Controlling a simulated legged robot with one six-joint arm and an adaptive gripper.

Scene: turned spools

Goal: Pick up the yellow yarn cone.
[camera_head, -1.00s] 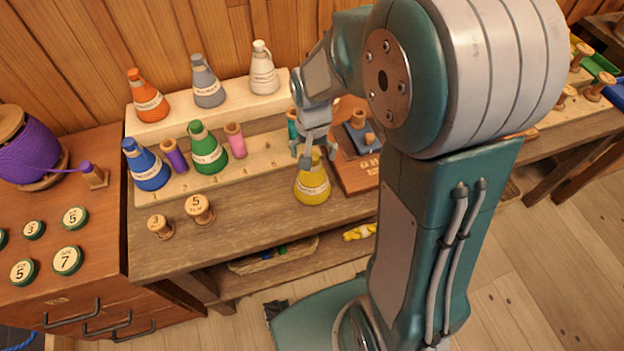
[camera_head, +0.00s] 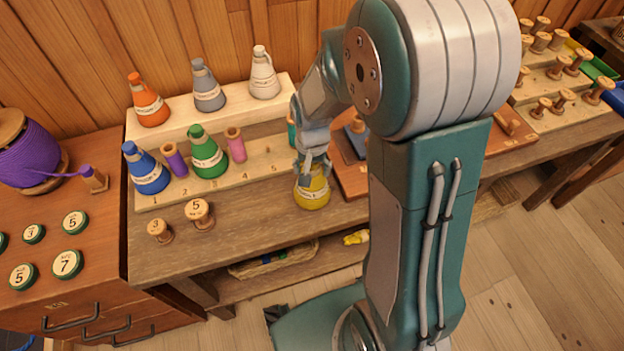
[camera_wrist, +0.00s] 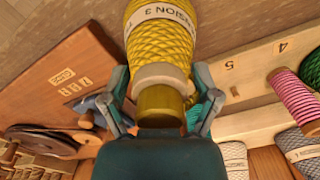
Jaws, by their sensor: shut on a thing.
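The yellow yarn cone (camera_head: 313,194) stands on the wooden bench in front of the stepped rack, with a pale printed label around it. In the wrist view the yellow cone (camera_wrist: 160,45) points its narrow neck toward my gripper (camera_wrist: 162,108). My gripper (camera_head: 311,170) comes down over the cone's top, with one finger on each side of the neck, and is shut on it. The gripper hides the cone's upper part in the head view. I cannot tell any gap between the cone's base and the bench.
A stepped pale rack (camera_head: 225,175) behind holds blue (camera_head: 148,172), green (camera_head: 207,155), orange (camera_head: 148,103), grey (camera_head: 208,88) and white (camera_head: 264,76) cones, and small spools. Two wooden spools (camera_head: 199,213) stand left on the bench. A brown board (camera_head: 350,182) is close on the right.

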